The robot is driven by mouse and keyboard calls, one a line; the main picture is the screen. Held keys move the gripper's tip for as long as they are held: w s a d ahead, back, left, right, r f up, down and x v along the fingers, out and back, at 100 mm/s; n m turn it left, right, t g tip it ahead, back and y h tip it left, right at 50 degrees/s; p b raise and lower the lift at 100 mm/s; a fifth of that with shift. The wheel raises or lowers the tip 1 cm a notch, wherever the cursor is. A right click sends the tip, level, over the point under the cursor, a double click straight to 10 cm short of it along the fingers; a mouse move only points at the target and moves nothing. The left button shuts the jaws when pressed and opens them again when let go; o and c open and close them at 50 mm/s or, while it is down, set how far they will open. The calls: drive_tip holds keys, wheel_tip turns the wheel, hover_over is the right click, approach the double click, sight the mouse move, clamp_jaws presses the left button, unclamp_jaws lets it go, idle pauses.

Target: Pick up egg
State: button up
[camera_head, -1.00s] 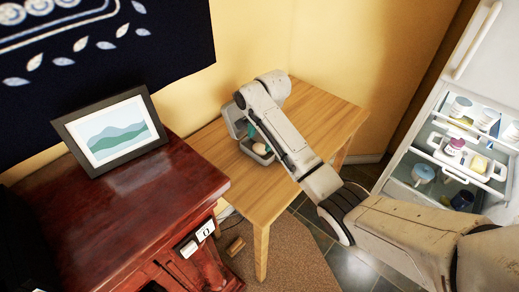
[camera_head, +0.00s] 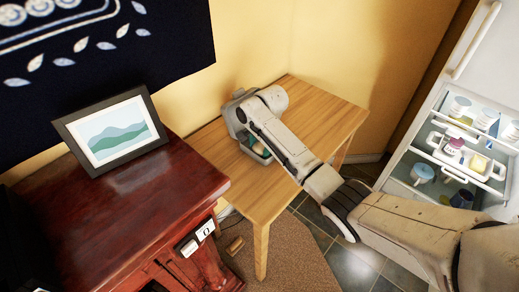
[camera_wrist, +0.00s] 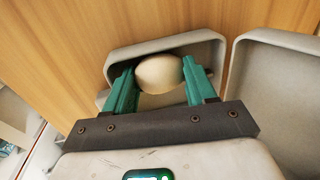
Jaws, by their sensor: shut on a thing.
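The egg (camera_wrist: 158,74) is pale and smooth, held between the two green fingers of my gripper (camera_wrist: 160,82) in the wrist view. The fingers press on it from both sides. Egg and fingertips are in or just over one half of a grey container (camera_wrist: 208,42) on the wooden table; I cannot tell whether the egg touches its floor. In the head view the container (camera_head: 232,118) stands near the table's left back side, and my arm covers much of it. A bit of the egg (camera_head: 259,149) may show beside my gripper there.
The wooden table (camera_head: 318,112) is bare to the right of the container. A dark red cabinet (camera_head: 110,220) with a framed picture (camera_head: 110,131) stands at the left. An open fridge (camera_head: 455,150) with cups and a tray is at the right.

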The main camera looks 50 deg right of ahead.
drive_tip(key=shift+c, duration=1.1)
